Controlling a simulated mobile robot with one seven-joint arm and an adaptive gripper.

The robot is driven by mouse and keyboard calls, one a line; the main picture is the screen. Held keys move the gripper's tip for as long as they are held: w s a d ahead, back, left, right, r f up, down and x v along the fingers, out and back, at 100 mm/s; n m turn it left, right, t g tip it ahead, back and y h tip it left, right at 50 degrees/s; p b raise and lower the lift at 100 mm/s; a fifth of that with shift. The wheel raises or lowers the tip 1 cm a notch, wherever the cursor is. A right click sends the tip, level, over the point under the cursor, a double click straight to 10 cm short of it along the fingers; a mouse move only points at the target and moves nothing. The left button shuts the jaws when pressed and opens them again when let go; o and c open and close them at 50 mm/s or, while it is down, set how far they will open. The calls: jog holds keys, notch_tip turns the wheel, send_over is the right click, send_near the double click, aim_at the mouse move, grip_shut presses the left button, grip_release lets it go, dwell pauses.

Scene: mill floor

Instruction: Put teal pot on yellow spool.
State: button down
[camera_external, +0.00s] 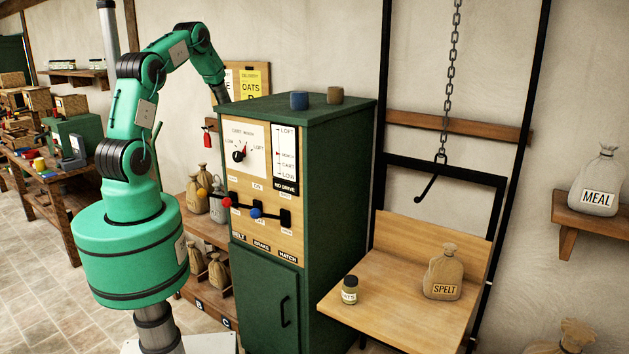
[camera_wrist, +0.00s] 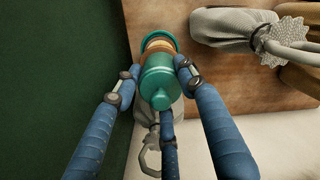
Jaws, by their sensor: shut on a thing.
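The teal pot (camera_wrist: 160,78) shows in the wrist view as a rounded teal body with a small knob and a tan-orange band near its far end. My gripper (camera_wrist: 157,72) has blue fingers on both sides of it and is shut on it. In the external view my gripper is hidden behind the green cabinet. A small yellow object (camera_external: 39,164) on the workbench at the far left may be the yellow spool; it is too small to be sure.
In the wrist view, a grey sack (camera_wrist: 232,25) lies right of the pot over a brown board (camera_wrist: 215,80). The workbench (camera_external: 50,188) holds several objects.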

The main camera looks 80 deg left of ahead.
jog(key=c, duration=1)
grip_release()
jog(key=shift+c, duration=0.2)
jog(key=shift+r, duration=0.1)
notch_tip(320, 180, up, 12)
jog(key=shift+f, duration=0.1)
jog(key=shift+r, duration=0.2)
